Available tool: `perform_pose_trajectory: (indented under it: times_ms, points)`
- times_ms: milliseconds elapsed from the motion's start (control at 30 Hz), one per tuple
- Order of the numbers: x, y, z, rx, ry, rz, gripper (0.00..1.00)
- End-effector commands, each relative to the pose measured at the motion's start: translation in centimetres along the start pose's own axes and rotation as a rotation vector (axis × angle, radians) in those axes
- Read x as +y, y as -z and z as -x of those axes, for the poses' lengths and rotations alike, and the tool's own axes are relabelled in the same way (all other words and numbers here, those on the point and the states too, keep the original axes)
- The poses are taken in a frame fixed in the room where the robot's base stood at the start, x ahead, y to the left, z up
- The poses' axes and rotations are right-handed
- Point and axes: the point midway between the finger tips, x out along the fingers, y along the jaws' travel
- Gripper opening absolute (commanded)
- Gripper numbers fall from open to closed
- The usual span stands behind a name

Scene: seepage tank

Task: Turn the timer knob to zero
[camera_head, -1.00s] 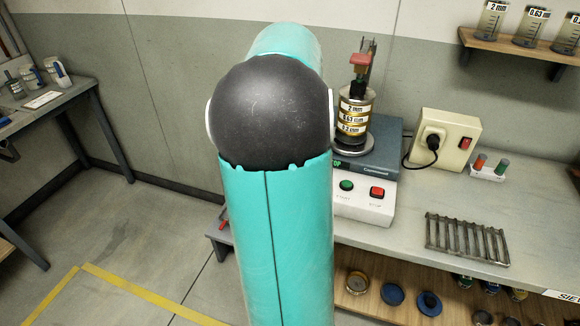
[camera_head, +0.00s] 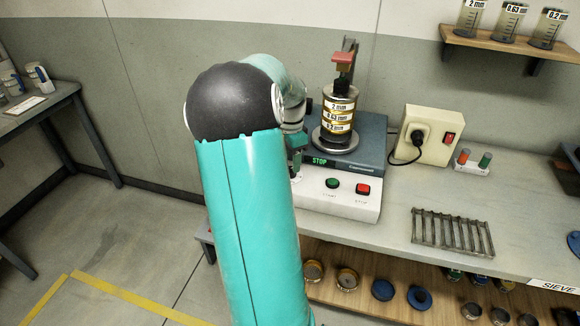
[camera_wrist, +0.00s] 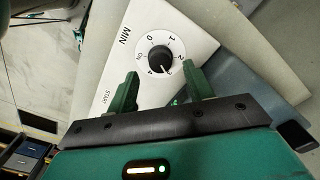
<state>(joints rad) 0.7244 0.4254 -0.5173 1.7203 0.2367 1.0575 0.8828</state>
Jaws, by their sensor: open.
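The timer knob (camera_wrist: 162,60) is a small black dial on a white panel in the wrist view. Numbers 0 to 4 ring it, with MIN printed beside them. Its white mark seems to point near 3. My gripper (camera_wrist: 162,84) is open, with its two green fingers apart on either side of the knob's lower edge in the picture. Whether they touch the knob I cannot tell. In the head view, my arm hides the knob, and part of my gripper shows beside the white control panel (camera_head: 345,203) of the sieve shaker (camera_head: 368,150).
The green START button (camera_head: 333,183) and red STOP button (camera_head: 363,188) sit on the panel. A sieve stack (camera_head: 338,115) stands on the shaker. A socket box (camera_head: 430,137) with a plug and a metal rack (camera_head: 452,232) are to the right on the bench.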

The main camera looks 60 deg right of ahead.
Motion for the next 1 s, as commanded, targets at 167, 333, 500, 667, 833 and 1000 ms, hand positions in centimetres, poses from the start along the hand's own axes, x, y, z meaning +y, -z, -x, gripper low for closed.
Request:
perform_pose_trajectory:
  times_ms: [167, 333, 500, 667, 833, 1000]
  points:
    - [0.0, -0.1, -2.6, 0.0, -0.002, 0.004, 0.52]
    - [-0.1, -0.1, -3.5, 0.0, -0.001, 0.004, 0.52]
    - [-0.1, -0.1, -3.5, 0.0, 0.0, 0.004, 0.52]
    - [-0.1, -0.1, -3.5, 0.0, 0.0, 0.004, 0.32]
    - [-0.1, -0.1, -3.5, 0.0, 0.0, 0.004, 0.07]
    - [-0.1, -0.1, -3.5, 0.0, 0.0, 0.011, 0.07]
